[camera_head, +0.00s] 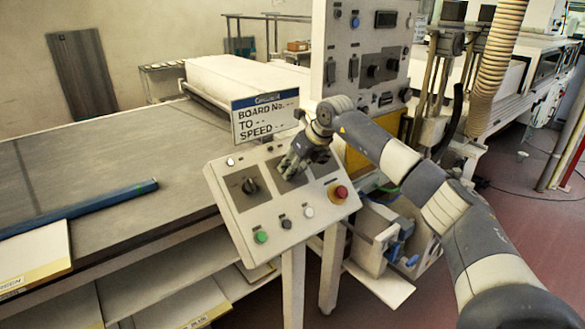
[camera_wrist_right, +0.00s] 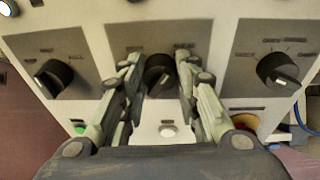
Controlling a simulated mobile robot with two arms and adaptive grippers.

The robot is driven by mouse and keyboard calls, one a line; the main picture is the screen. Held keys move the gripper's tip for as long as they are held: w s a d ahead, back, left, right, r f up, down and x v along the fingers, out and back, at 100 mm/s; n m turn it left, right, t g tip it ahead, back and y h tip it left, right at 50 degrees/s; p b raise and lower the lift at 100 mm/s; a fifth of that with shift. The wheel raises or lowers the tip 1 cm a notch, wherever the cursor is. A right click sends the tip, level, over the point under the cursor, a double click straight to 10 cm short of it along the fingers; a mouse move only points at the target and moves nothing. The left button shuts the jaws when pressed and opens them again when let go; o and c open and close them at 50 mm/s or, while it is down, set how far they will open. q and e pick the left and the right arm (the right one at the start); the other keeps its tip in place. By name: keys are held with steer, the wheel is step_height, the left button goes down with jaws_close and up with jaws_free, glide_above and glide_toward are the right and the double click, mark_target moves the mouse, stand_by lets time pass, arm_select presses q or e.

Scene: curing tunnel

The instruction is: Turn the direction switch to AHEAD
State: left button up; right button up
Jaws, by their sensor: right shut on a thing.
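A tilted cream control panel (camera_head: 262,216) carries a row of black rotary knobs on grey plates. In the right wrist view the left knob (camera_wrist_right: 53,77), the middle knob (camera_wrist_right: 160,74) and the right knob (camera_wrist_right: 277,70) show. The plate lettering is too small to read, so I cannot tell which plate says AHEAD. My right gripper (camera_head: 296,161) is at the panel and covers the middle knob in the head view. In the right wrist view its fingers (camera_wrist_right: 160,88) stand on either side of the middle knob, shut on it. My left gripper is not in view.
Below the knobs sit a green button (camera_head: 261,237), a dark button (camera_head: 286,223), a white button (camera_head: 308,211) and a red mushroom button (camera_head: 340,192). A sign (camera_head: 264,116) stands just behind the panel. A taller control cabinet (camera_head: 340,100) rises behind; a conveyor belt (camera_head: 100,170) lies left.

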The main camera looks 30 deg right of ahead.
steer(key=shift+m, duration=1)
steer(key=shift+y, duration=0.3)
steer(key=o, duration=1.1)
steer(key=shift+c, duration=0.2)
steer(key=v, duration=1.2)
